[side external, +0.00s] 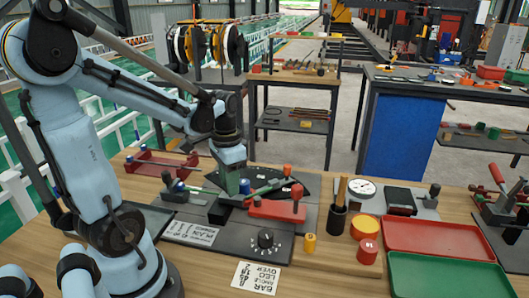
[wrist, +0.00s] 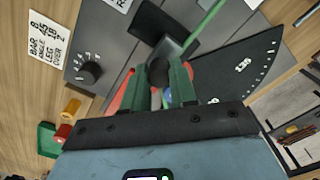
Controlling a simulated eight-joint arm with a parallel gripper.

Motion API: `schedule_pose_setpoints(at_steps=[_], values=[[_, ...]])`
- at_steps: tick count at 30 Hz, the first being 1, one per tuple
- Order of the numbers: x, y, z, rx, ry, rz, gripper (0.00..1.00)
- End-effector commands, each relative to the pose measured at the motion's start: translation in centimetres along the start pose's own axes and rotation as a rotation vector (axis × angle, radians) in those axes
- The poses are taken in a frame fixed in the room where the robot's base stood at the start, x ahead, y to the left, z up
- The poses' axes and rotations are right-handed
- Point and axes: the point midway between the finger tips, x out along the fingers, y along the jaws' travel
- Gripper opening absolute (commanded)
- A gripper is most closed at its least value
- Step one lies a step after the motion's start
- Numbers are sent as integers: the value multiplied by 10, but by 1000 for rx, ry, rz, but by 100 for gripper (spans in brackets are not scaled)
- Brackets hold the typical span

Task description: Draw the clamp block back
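My gripper (wrist: 158,76) points down over the bending plate (wrist: 120,50). In the wrist view its two green fingers stand apart, one on each side of a dark round knob (wrist: 158,70) on a grey post. I cannot tell whether they press on it. In the side view my gripper (side external: 236,185) is low over the middle of the plate, beside a dark block (side external: 220,211). A red block (side external: 277,209) with an upright red-topped handle lies to its right. A green bar (side external: 268,187) runs across there. I cannot tell which block is the clamp block; my fingers hide part of it.
A black angle-marked fan plate (wrist: 240,65) lies beside the knob. Red (side external: 435,236) and green (side external: 440,275) trays lie at the right.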

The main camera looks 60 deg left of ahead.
Motion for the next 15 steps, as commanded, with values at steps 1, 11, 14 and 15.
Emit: schedule_pose_setpoints(at_steps=[1,11,14,15], values=[[0,0,0,0,0,1,9],[0,1,0,0,0,2,0],[0,4,4,1,0,2,0],[0,7,6,1,0,2,0]])
